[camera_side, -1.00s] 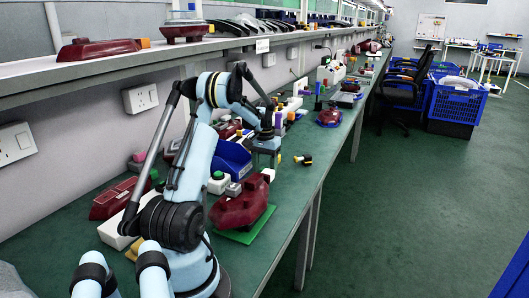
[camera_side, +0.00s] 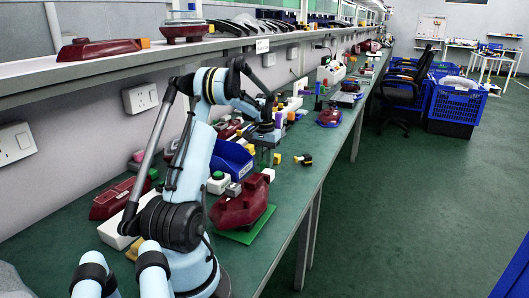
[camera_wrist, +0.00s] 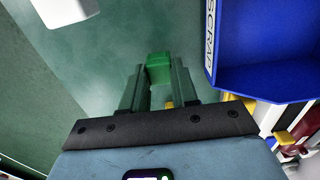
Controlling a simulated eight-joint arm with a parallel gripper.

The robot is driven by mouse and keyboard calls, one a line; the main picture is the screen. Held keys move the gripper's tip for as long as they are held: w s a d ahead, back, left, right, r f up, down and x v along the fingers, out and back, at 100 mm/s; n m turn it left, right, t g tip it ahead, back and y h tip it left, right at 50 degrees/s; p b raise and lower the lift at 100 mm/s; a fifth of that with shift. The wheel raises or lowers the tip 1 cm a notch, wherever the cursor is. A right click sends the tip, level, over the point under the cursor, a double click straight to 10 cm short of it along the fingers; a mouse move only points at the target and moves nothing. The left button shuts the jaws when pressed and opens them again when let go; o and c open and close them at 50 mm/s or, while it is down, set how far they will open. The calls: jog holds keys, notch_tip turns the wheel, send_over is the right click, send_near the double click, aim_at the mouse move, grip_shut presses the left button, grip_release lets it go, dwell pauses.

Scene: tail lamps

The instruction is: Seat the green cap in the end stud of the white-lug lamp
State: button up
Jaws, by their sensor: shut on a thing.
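My gripper (camera_wrist: 157,88) is shut on the green cap (camera_wrist: 158,66), which shows between the fingertips in the wrist view. In the side view my gripper (camera_side: 268,159) is over the bench beyond the lamp, with a small bit of green at its fingertips. The dark red lamp (camera_side: 238,206) with a white lug (camera_side: 268,174) lies on a green mat (camera_side: 234,237) nearer the camera. The cap is apart from this lamp. The lamp's end stud is too small to make out.
A blue scrap bin (camera_wrist: 262,78) stands close beside my gripper; it also shows in the side view (camera_side: 232,158). A yellow-and-black piece (camera_side: 303,159) lies to the right. Another red lamp (camera_side: 112,198) lies at left.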

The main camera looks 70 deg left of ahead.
notch_tip(320, 180, up, 2)
jog(key=shift+d, duration=0.1)
jog(key=w+d+r+m, duration=0.2)
jog(key=w+d+r, duration=0.15)
jog(key=d, duration=0.65)
jog(key=w+d+r+m, duration=0.2)
jog(key=d+r, duration=0.2)
jog(key=d, duration=0.6)
jog(key=w+d+r+m, duration=0.2)
jog(key=d+r, duration=0.1)
jog(key=d, duration=0.7)
jog(key=s+d+r+m, duration=0.1)
jog(key=s+d+m, duration=0.2)
jog(key=d, duration=0.7)
jog(key=shift+s+d+r, duration=0.15)
jog(key=shift+d+r, duration=0.15)
jog(key=shift+r, duration=0.1)
jog(key=o, duration=0.5)
jog(key=shift+c, duration=0.2)
grip_shut()
